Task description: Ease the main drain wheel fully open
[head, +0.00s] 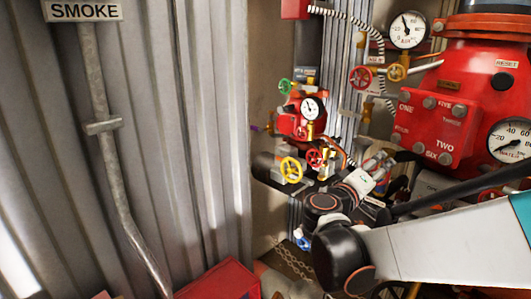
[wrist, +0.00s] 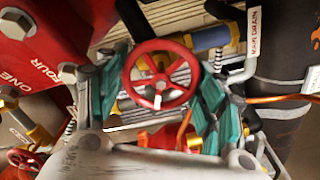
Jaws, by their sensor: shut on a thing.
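The main drain wheel (wrist: 160,84) is a red spoked handwheel in the middle of the wrist view, with a white tag reading MAIN DRAIN (wrist: 254,32) to its upper right. My gripper (wrist: 162,72) has its teal-padded fingers on the left and right sides of the wheel and is shut on its rim. A small white mark shows low on the wheel. How far the valve is open cannot be told. In the head view my arm reaches in from the right, and the wheel cannot be made out behind my wrist.
A red bolted valve body (head: 440,120) with gauges stands at the right. A yellow wheel (head: 291,169) and small red gauge unit (head: 302,115) are left of my wrist. An orange pipe (wrist: 280,99) runs close to my right finger. Corrugated wall (head: 200,140) fills the left.

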